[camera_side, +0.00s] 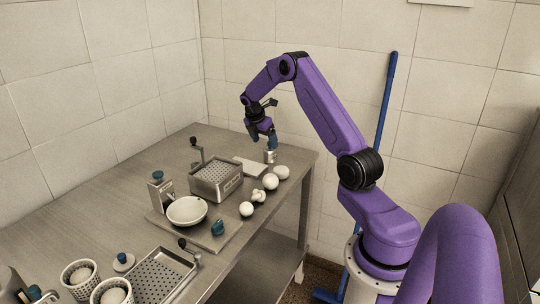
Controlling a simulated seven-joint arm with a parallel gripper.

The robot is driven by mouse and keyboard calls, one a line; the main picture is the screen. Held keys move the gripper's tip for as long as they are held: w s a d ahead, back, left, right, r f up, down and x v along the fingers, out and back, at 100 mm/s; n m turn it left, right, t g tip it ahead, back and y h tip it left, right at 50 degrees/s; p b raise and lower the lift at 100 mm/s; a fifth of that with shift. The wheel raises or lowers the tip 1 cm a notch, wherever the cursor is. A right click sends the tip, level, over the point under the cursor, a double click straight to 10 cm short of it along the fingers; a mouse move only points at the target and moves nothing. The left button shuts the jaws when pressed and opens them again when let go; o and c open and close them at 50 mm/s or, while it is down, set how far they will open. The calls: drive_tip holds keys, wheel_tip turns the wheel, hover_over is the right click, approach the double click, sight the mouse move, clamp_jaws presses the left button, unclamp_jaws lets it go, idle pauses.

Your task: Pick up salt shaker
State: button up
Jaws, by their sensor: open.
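A small silvery cylinder (270,157), which looks like the salt shaker, stands upright near the far right edge of the metal table. The top of the cylinder is partly hidden by the gripper.
A perforated metal basket (216,191), a white bowl (187,221) and several white round items (271,181) stand close by. A perforated tray (160,281) and perforated cups (80,292) are at the front. The table's left side (75,200) is bare.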

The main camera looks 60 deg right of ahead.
sight(269, 149)
drive_tip(key=shift+x, duration=4)
drive_tip(key=shift+s, duration=0.15)
drive_tip(key=c, duration=1.2)
drive_tip(key=shift+o, duration=0.2)
drive_tip(key=shift+r, duration=0.1)
